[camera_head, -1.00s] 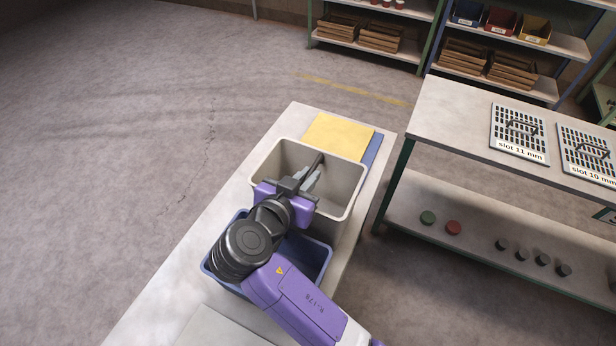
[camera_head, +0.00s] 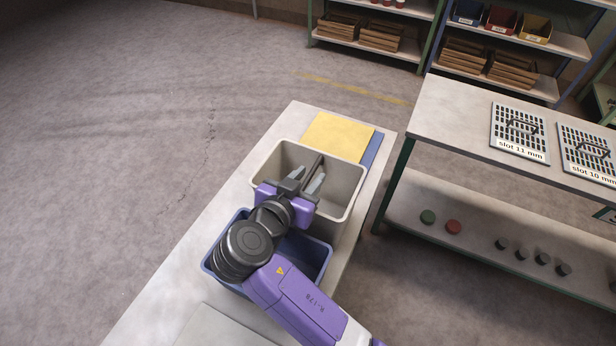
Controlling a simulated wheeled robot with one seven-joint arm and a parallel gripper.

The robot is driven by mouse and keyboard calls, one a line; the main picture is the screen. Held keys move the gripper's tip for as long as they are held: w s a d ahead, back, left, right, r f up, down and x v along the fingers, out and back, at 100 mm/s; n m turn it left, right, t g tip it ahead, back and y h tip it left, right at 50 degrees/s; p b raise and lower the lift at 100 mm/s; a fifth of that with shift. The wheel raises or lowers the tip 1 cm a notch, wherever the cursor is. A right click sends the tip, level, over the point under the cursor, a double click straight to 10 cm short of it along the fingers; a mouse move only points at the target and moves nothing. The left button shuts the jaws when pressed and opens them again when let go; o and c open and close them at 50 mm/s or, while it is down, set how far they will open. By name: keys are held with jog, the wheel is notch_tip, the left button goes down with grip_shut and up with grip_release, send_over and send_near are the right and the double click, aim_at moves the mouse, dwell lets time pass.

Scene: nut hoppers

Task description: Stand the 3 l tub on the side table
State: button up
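A beige tub (camera_head: 343,207) stands upright on a long pale table (camera_head: 183,287). A blue tub (camera_head: 322,262) stands close on its near side, partly hidden by my arm. No size label is readable on either tub, so I cannot tell which is the 3 l one. My gripper (camera_head: 307,178) is over the beige tub's opening, with its two grey fingers apart and nothing seen between them. A dark bar beside the fingers reaches across the opening. I cannot tell whether the fingers touch the tub.
A yellow sheet (camera_head: 337,134) and a blue one (camera_head: 373,150) lie at the table's far end. A workbench (camera_head: 455,115) with slotted plates (camera_head: 519,131) stands at right across a narrow gap. Shelves (camera_head: 370,42) stand behind. The floor at left is clear.

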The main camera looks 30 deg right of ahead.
jog(key=b+v, duration=0.2)
jog(key=v, duration=1)
jog(key=shift+s, duration=0.1)
jog(key=shift+a, duration=0.1)
